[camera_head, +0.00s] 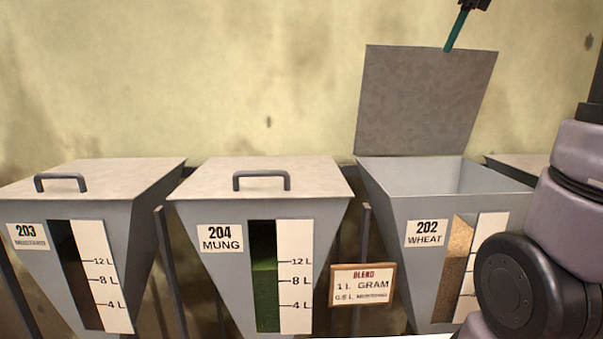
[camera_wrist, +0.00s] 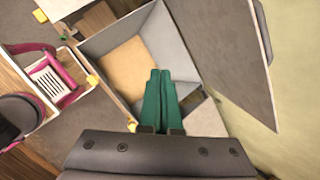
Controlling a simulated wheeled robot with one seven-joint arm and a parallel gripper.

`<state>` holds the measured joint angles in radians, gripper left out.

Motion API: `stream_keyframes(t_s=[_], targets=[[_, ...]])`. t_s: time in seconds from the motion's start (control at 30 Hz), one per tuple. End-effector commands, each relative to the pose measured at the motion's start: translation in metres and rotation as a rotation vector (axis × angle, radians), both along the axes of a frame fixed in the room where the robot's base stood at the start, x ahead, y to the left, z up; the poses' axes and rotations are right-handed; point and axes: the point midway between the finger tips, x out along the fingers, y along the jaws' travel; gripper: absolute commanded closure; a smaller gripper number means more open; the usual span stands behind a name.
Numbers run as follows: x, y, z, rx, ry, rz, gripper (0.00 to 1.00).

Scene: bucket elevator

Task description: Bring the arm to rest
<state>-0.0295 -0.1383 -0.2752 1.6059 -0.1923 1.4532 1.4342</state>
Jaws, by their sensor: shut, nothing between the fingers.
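My gripper's teal fingers (camera_head: 448,47) show at the top right of the head view, in front of the top edge of the raised lid (camera_head: 425,100). Most of the gripper is cut off by the picture's top edge. In the wrist view the fingers (camera_wrist: 160,74) are together, empty, and point over the open bin. That bin, 202 WHEAT (camera_head: 388,215), has tan grain visible through its window and also shows in the wrist view (camera_wrist: 115,45). Its lid stands up behind it. I cannot tell whether the fingers touch the lid.
Bins 203 (camera_head: 90,235) and 204 MUNG (camera_head: 215,275) are closed, with handled lids. A BLEND sign (camera_head: 362,288) hangs between 204 and 202. A stained wall (camera_head: 200,80) stands behind. In the wrist view, a magenta and white object (camera_wrist: 52,80) lies left of the open bin.

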Motion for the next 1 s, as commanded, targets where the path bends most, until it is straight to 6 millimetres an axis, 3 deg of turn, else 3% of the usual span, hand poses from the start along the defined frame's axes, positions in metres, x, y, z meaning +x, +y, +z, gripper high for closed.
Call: stream_keyframes(t_s=[0.03,0.27,0.4,0.6,0.8,1.0], targets=[[-0.019,0.011,-0.008,-0.048,-0.029,0.118,1.00],[-0.093,0.059,-0.060,-0.332,-0.173,0.669,1.00],[-0.138,0.084,-0.100,-0.533,-0.257,0.988,1.00],[-0.186,0.107,-0.154,-0.783,-0.331,1.335,1.00],[-0.204,0.113,-0.179,-0.895,-0.354,1.479,1.00],[-0.205,0.113,-0.181,-0.903,-0.355,1.491,1.00]])
